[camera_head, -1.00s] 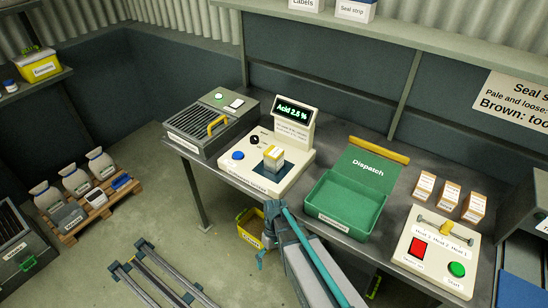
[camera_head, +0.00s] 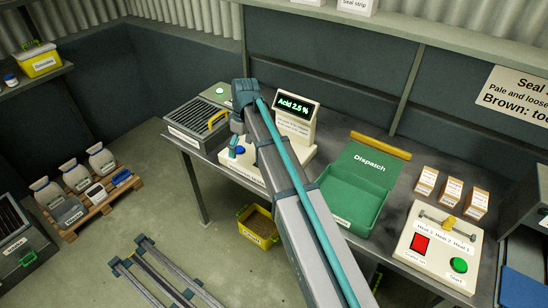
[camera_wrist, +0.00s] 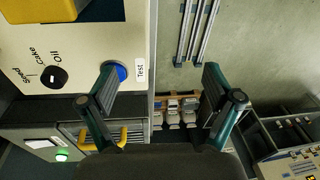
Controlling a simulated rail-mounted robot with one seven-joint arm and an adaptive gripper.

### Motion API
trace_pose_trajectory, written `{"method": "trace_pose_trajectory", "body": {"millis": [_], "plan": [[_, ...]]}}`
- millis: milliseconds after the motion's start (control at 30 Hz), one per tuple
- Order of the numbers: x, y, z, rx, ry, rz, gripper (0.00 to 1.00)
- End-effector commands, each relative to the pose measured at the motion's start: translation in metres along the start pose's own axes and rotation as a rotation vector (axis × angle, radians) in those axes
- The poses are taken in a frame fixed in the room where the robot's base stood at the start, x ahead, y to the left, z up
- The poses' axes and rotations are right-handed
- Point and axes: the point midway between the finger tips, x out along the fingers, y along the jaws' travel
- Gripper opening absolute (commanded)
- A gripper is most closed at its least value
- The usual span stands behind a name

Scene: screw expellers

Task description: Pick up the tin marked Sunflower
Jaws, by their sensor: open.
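No label reading Sunflower is legible in any view. My gripper (camera_head: 233,148) is above the tester's front left, near the blue Test button. In the wrist view its two teal fingers (camera_wrist: 160,85) are apart with nothing between them; the left fingertip is beside the blue button (camera_wrist: 120,73).
The tester's display (camera_head: 296,107) reads Acid 2.5 %. A grey grilled unit (camera_head: 199,122) with a yellow handle stands left, a green Dispatch tray (camera_head: 345,199) right. Three small labelled cartons (camera_head: 452,190) stand behind a heat-seal box (camera_head: 435,249). A yellow crate (camera_head: 258,226) sits on the floor.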

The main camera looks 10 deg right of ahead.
Motion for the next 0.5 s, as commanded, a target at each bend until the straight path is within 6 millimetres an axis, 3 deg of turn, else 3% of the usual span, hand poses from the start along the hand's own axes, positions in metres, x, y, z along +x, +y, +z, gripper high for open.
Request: {"method": "trace_pose_trajectory", "body": {"millis": [33, 200, 367, 500], "plan": [[-0.011, 0.025, 0.016, 0.019, -0.015, 0.035, 0.90], [-0.031, 0.067, 0.057, 0.064, -0.069, 0.094, 0.90], [-0.032, 0.079, 0.071, 0.079, -0.089, 0.111, 0.90], [-0.020, 0.080, 0.073, 0.079, -0.090, 0.111, 0.90]]}}
